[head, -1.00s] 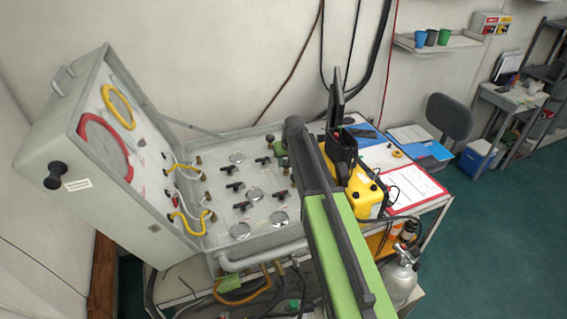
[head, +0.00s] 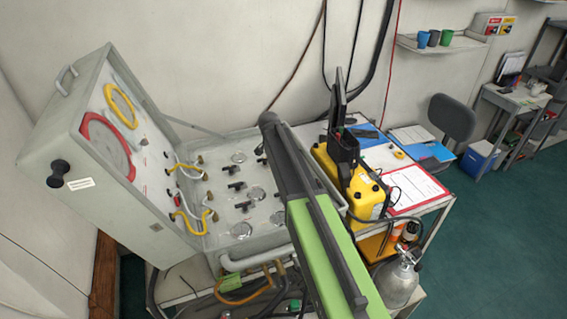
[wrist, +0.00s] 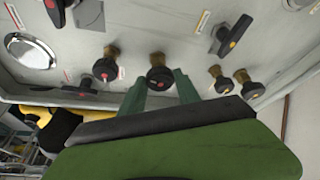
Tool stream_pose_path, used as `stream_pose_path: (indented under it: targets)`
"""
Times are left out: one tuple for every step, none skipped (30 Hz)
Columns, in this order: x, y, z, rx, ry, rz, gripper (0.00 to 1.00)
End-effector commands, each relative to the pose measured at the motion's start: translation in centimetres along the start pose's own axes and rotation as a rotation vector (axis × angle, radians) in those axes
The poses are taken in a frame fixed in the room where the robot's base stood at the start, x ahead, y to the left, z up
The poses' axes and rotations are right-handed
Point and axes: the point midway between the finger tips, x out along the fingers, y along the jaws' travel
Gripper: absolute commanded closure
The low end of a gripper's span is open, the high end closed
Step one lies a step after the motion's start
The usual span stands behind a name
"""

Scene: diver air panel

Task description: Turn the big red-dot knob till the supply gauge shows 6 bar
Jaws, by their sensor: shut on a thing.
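In the wrist view, my gripper (wrist: 161,88) has its two green fingers on either side of a black knob with a red dot (wrist: 160,72) on a brass stem. It is shut on this knob, the larger of the red-dot knobs seen there. A smaller red-dot knob (wrist: 105,69) stands to its left, apart from the fingers. In the head view, my arm hides the gripper and the held knob. The open case lid carries a red-ringed gauge (head: 86,117) and a yellow-ringed gauge (head: 113,95). Their readings are too small to tell, and I cannot tell which is the supply gauge.
The grey panel (head: 222,220) holds several black levers and round plates. A yellow box (head: 352,190) stands beside the case, on the right.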

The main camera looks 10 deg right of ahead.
Motion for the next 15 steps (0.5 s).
stream_pose_path:
  targets:
    - [0.02,-0.01,-0.10,0.038,0.000,0.022,1.00]
    - [0.02,-0.02,-0.12,0.063,0.000,0.033,1.00]
    - [0.02,-0.03,-0.12,0.096,0.000,0.046,1.00]
    - [0.02,-0.07,-0.12,0.120,0.000,0.055,1.00]
    - [0.02,-0.08,-0.12,0.144,0.000,0.065,1.00]
    - [0.02,-0.09,-0.12,0.173,0.000,0.078,1.00]
    - [0.02,-0.12,-0.13,0.195,0.000,0.086,1.00]
    - [0.02,-0.13,-0.14,0.215,0.001,0.095,1.00]
    - [0.02,-0.13,-0.13,0.241,0.001,0.106,1.00]
    - [0.02,-0.14,-0.13,0.260,0.001,0.114,1.00]
    - [0.02,-0.16,-0.14,0.277,0.001,0.121,1.00]
    - [0.01,-0.16,-0.12,0.299,0.001,0.130,1.00]
    - [0.01,-0.16,-0.11,0.315,0.001,0.137,1.00]
    - [0.01,-0.17,-0.11,0.329,0.000,0.142,1.00]
    - [0.01,-0.18,-0.11,0.347,0.001,0.149,1.00]
